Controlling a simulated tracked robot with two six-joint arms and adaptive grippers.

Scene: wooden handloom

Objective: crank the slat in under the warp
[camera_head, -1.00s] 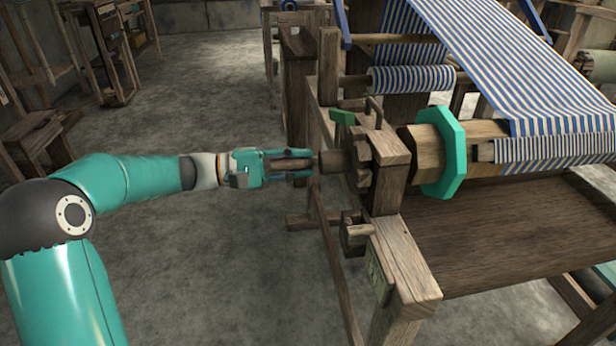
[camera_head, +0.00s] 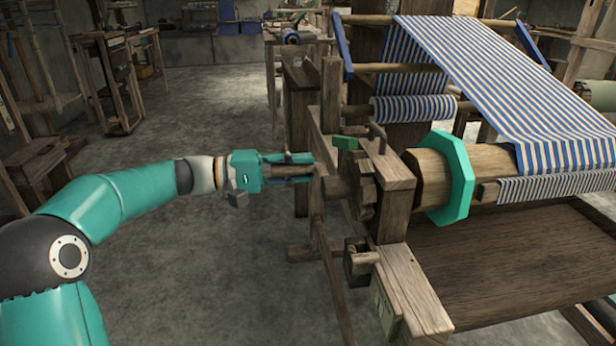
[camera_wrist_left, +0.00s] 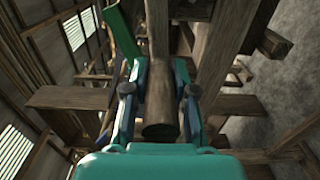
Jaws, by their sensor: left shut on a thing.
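My left gripper (camera_head: 300,170) is shut on the crank handle (camera_wrist_left: 160,112), a round dark wooden grip at the loom's left side; the fingers flank it in the left wrist view. The wooden beam (camera_head: 490,160) carries a teal eight-sided flange (camera_head: 462,180). The warp (camera_head: 510,90), blue and white striped, slopes down onto the beam. The slat (camera_head: 488,193), a narrow wooden strip, shows its end low on the beam's front, beside a finely striped band. The rest of the slat is hidden. My right gripper is not in view.
A loom post (camera_head: 393,180) stands just right of the handle, with a small green part (camera_head: 346,142) on top nearby. A striped cloth roll (camera_head: 412,108) lies behind. A wooden board (camera_head: 510,260) lies below the beam. The floor left of the loom is open.

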